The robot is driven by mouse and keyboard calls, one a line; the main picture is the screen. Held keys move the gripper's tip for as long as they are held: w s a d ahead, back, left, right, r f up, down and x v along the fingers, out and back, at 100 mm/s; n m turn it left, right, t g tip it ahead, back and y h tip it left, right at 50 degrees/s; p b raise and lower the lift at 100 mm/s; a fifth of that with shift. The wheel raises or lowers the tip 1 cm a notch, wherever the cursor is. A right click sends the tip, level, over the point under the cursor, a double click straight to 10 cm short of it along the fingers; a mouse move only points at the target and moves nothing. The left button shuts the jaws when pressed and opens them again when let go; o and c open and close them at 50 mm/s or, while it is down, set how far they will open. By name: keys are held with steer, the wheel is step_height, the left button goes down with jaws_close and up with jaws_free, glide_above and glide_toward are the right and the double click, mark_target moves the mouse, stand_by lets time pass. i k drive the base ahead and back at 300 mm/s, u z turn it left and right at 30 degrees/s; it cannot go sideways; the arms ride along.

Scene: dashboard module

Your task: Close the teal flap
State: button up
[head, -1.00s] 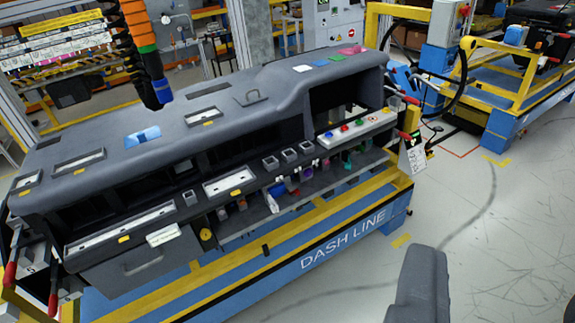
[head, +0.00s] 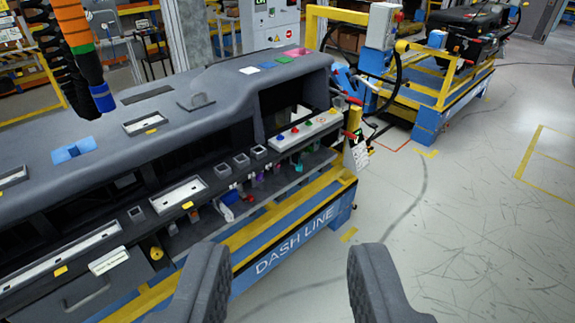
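My gripper (head: 290,252) is at the bottom of the head view, its two dark grey fingers wide apart with nothing between them. It is in front of the grey dashboard module (head: 165,115), with a gap to it. I cannot make out a clear teal flap. A small teal-green item (head: 300,168) shows under the right end of the module, too small to tell its shape. A green patch (head: 284,59) lies on the module's top between a blue and a pink one.
The module rests on a blue and yellow stand (head: 295,245) marked DASH LINE. A black hose with an orange band (head: 80,45) hangs at upper left. A white button panel (head: 309,130) sits in the module's right opening. The floor (head: 470,220) at right is clear.

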mark_target(299, 167)
steer(key=u, duration=0.05)
steer(key=i, duration=1)
steer(key=z, duration=1.45)
steer(key=k, duration=0.85)
steer(key=u, duration=1.1)
steer(key=i, duration=0.95)
steer(key=z, duration=0.05)
